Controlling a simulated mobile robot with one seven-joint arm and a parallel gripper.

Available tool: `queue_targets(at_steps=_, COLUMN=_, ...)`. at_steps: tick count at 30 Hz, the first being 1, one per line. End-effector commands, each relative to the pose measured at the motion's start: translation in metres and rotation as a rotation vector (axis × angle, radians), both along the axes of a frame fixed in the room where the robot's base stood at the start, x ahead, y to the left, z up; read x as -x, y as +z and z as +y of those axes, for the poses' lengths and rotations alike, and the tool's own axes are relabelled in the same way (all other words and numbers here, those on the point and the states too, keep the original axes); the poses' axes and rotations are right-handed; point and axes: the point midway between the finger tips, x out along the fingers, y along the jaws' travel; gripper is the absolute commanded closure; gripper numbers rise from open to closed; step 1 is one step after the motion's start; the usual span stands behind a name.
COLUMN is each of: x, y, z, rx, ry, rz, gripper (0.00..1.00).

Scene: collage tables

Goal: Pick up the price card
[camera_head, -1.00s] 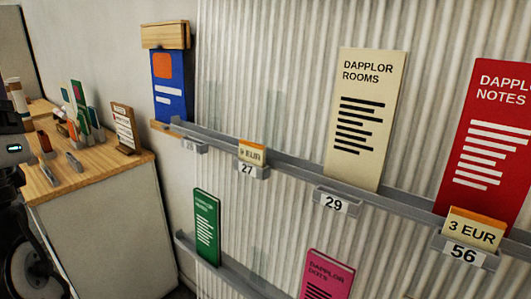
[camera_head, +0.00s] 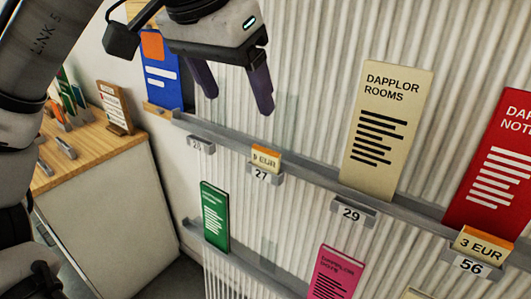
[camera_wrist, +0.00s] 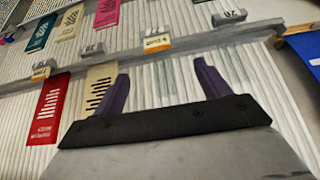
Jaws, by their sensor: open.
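Two price cards with orange tops show in the head view. One price card (camera_head: 266,159) sits in the holder marked 27 on the upper rail. The other price card (camera_head: 480,246) reads 3 EUR and sits in the holder marked 56 at the lower right. My gripper (camera_head: 238,102) is open and empty, above and a little left of the card at 27, apart from it. In the wrist view, my gripper (camera_wrist: 161,68) has its two purple fingers spread, with the card at 27 (camera_wrist: 157,42) beyond the gap between them. The 56 card (camera_wrist: 41,73) is at the left there.
A grey rail (camera_head: 310,167) runs along the ribbed wall. Blue (camera_head: 162,68), cream (camera_head: 386,130) and red (camera_head: 495,165) leaflets stand on it. Green (camera_head: 215,217) and pink (camera_head: 333,273) leaflets stand lower. A wooden-topped counter (camera_head: 100,155) with small items is at the left.

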Motion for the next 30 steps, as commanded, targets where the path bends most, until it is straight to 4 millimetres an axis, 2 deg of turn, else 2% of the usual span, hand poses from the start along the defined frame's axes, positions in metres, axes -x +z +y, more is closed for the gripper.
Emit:
queue_targets(at_steps=12, x=-0.021, y=-0.066, z=-0.017, rx=0.001, ry=-0.003, rz=0.003, gripper=0.25)
queue_targets(at_steps=20, x=-0.027, y=-0.081, z=-0.024, rx=-0.002, ry=-0.002, rz=0.003, gripper=0.25)
queue_targets(at_steps=27, x=-0.036, y=-0.113, z=-0.036, rx=0.0, ry=-0.002, rz=0.002, gripper=0.25)
queue_targets(at_steps=30, x=-0.039, y=-0.12, z=-0.038, rx=0.0, ry=0.0, rz=0.001, gripper=0.25)
